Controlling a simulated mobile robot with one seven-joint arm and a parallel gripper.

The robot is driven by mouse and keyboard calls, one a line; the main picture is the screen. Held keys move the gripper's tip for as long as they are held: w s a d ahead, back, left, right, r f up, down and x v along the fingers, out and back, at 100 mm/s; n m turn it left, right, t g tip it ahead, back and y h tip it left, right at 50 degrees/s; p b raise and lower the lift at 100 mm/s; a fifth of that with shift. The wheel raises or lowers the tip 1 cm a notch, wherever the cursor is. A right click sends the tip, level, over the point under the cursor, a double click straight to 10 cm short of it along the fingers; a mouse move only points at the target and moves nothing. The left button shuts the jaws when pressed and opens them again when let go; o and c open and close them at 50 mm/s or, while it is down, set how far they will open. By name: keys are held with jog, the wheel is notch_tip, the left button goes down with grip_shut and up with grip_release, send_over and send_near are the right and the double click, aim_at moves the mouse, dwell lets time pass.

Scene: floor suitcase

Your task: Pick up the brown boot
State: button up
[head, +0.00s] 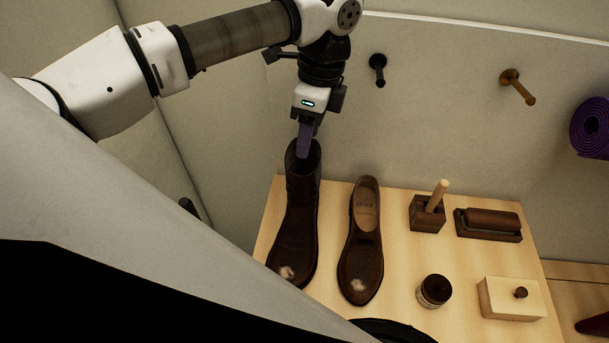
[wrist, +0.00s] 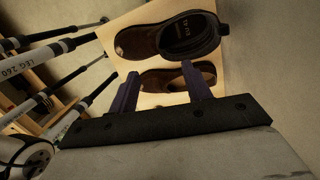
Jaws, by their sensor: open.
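The brown boot (head: 297,215) stands upright at the left end of the wooden bench top, its toe towards the front with a pale scuff on it. My gripper (head: 304,155) is above it, pointing down, with the purple fingers overlapping the shaft opening in the head view. In the wrist view my gripper (wrist: 160,68) is open and empty, fingers apart. There the boot (wrist: 150,40) lies beyond the fingertips, its open shaft facing the camera. I cannot tell whether a fingertip touches the rim.
A brown loafer (head: 361,245) stands just right of the boot. Further right are a small wooden holder (head: 427,215) with a peg, a brush (head: 489,224), a round jar (head: 434,291) and a pale box (head: 511,300). A wall with pegs (head: 377,69) rises close behind.

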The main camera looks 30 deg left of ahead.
jog(key=f+b, duration=0.1)
jog(key=f, duration=0.1)
jog(key=f+b, duration=0.1)
jog(key=f, duration=0.1)
jog(key=s+f, duration=0.1)
jog(key=f, duration=0.2)
jog(key=shift+a+b, duration=0.1)
jog(key=shift+b, duration=0.3)
jog(key=f, duration=0.2)
jog(key=s+f+b, duration=0.1)
jog(key=f, duration=0.2)
jog(key=shift+a+f, duration=0.1)
jog(key=shift+f, duration=0.15)
grip_shut()
jog(key=shift+r, duration=0.1)
dwell(0.4)
